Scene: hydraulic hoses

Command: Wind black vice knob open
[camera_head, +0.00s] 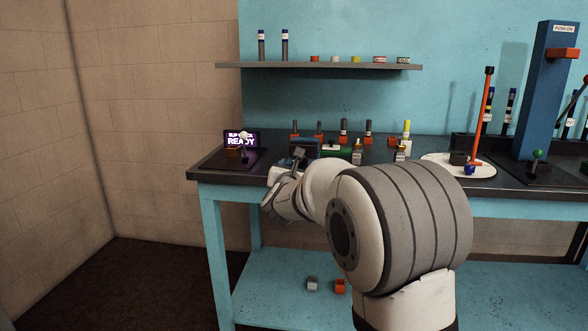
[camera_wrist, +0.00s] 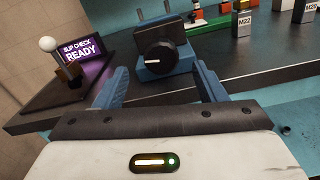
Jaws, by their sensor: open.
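The black vice knob (camera_wrist: 160,58) is a round black dial with a white pointer line, on the front of a blue vice (camera_wrist: 172,34). In the wrist view it sits ahead of my gripper (camera_wrist: 162,84), roughly between its two blue fingers. The fingers are spread apart, with a finger on each side of the knob and nothing held. I cannot tell how near the fingertips are to the knob. In the head view the vice (camera_head: 304,146) stands near the bench's front edge, partly hidden behind my gripper (camera_head: 290,160).
A slip-check screen (camera_head: 240,140) with a white-knobbed lever (camera_wrist: 50,45) stands left of the vice. Labelled blocks (camera_wrist: 244,22) and upright hose ends (camera_head: 368,132) stand to the right. A blue press column (camera_head: 548,95) rises at the far right. A shelf (camera_head: 330,66) hangs above.

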